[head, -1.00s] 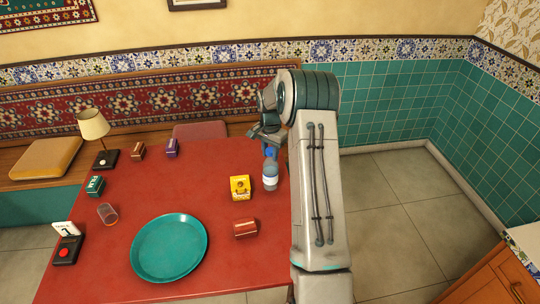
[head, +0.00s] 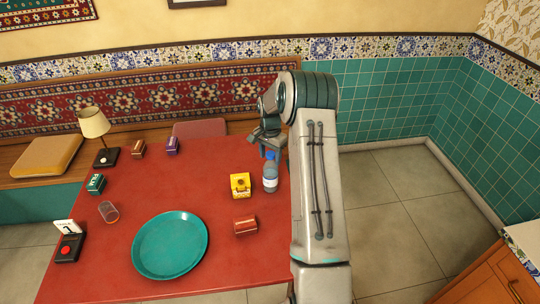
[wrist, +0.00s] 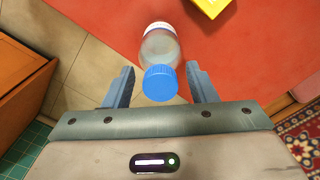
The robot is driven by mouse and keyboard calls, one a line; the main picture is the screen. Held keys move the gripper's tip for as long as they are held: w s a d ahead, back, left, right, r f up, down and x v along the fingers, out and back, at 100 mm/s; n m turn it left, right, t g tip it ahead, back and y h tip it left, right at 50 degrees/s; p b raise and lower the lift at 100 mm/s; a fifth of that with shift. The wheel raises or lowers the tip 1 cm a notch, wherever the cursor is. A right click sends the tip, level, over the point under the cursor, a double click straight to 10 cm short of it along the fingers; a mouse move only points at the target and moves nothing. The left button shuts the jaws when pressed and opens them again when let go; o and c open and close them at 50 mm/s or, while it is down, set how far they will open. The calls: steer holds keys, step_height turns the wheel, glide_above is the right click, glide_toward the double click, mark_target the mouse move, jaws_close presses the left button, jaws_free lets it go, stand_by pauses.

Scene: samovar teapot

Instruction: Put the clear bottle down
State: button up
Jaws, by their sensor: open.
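The clear bottle (head: 270,176) with a blue cap and a pale label stands upright on the red table (head: 200,186), near its right edge. In the wrist view the bottle (wrist: 160,46) shows from above, its blue cap (wrist: 160,83) between the finger tips. My gripper (wrist: 160,84) is open, with a finger on each side of the cap and a visible gap at both sides. In the head view my gripper (head: 268,143) is just above the bottle's top, partly hidden by my arm.
A yellow box (head: 240,185) stands close to the left of the bottle. A reddish-brown box (head: 245,226), a teal tray (head: 170,245), a tipped glass (head: 108,212) and a lamp (head: 94,124) are also on the table. The table's middle is clear.

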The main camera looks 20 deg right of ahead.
steer(key=s+a+r+n+b, duration=0.1)
steer(key=s+a+r, duration=0.1)
steer(key=r, duration=0.7)
steer(key=s+a+r+n+b, duration=0.1)
steer(key=s+a+r, duration=0.15)
steer(key=r, duration=0.65)
steer(key=s+a+r+n+t, duration=0.1)
steer(key=s+a+r+n, duration=0.15)
steer(key=s, duration=0.25)
steer(key=s+a+r+n+t, duration=0.1)
steer(key=s+a+r, duration=0.2)
steer(key=s+a, duration=0.15)
steer(key=s+a+f+n, duration=0.1)
steer(key=s+a+n, duration=0.2)
steer(key=s, duration=0.7)
steer(key=s+a+f+n+t, duration=0.1)
steer(key=s+a+n, duration=0.2)
steer(key=s, duration=0.7)
steer(key=shift+s+a+n+t, duration=0.3)
steer(key=shift+a+n, duration=0.05)
steer(key=shift+a, duration=0.05)
stand_by(0.8)
